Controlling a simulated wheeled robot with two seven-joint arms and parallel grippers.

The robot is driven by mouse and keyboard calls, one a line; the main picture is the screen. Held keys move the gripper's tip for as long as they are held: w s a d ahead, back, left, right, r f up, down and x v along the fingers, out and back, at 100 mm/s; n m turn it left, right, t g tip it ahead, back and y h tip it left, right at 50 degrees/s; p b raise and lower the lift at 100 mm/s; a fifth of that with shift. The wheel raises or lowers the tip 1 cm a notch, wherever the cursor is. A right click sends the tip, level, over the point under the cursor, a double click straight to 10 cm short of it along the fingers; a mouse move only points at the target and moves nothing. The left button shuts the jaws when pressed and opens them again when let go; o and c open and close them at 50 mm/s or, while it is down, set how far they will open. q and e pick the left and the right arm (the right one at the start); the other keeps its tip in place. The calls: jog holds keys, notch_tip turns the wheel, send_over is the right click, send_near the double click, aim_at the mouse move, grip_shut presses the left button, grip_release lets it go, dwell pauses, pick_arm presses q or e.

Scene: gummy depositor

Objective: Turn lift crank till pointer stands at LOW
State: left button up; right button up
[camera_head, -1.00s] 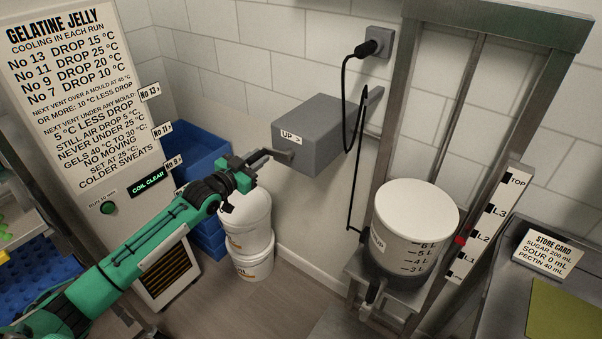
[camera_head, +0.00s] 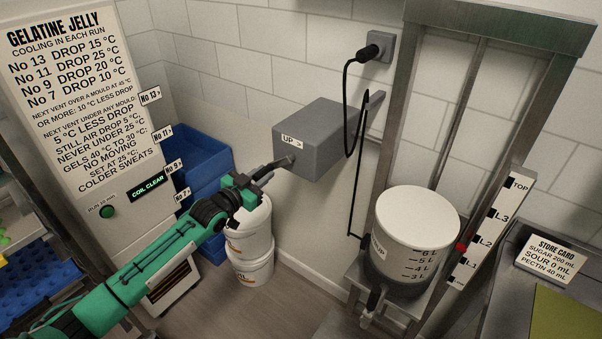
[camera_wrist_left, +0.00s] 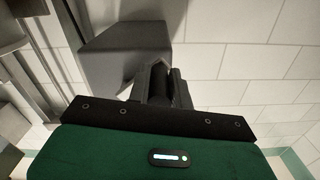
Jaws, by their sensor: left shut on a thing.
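The lift crank (camera_head: 280,163) sticks out from the left side of a grey gearbox (camera_head: 318,140) marked "UP >" on the wall. My left gripper (camera_head: 259,180) is shut on the crank's handle. In the left wrist view the dark fingers (camera_wrist_left: 160,85) close around the handle in front of the gearbox (camera_wrist_left: 125,50), and the handle is mostly hidden. The red pointer (camera_head: 461,247) stands beside the white scale (camera_head: 491,226), between L2 and L1. The LOW mark (camera_head: 458,282) is at the scale's bottom end. My right gripper is out of view.
A white tub (camera_head: 415,220) with litre marks sits on the lift carriage in the metal frame (camera_head: 401,110). A black cable (camera_head: 347,95) hangs by the gearbox. White buckets (camera_head: 250,265) and blue crates (camera_head: 200,150) stand below and behind my left arm. A store card (camera_head: 550,258) lies right.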

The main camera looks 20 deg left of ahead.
pick_arm(q)
jog(key=d, duration=0.2)
jog(key=s+d+f, duration=0.1)
jog(key=shift+p, duration=0.4)
jog(key=shift+c, duration=0.2)
jog(key=shift+d+r, duration=0.1)
jog(key=shift+r, duration=0.05)
jog(key=shift+o, duration=0.2)
jog(key=shift+s+d+p, duration=0.1)
jog(key=shift+d+p, duration=0.2)
jog(key=shift+c, duration=0.2)
jog(key=d, duration=0.1)
jog(key=s+d+p, duration=0.1)
jog(key=shift+d+f, duration=0.3)
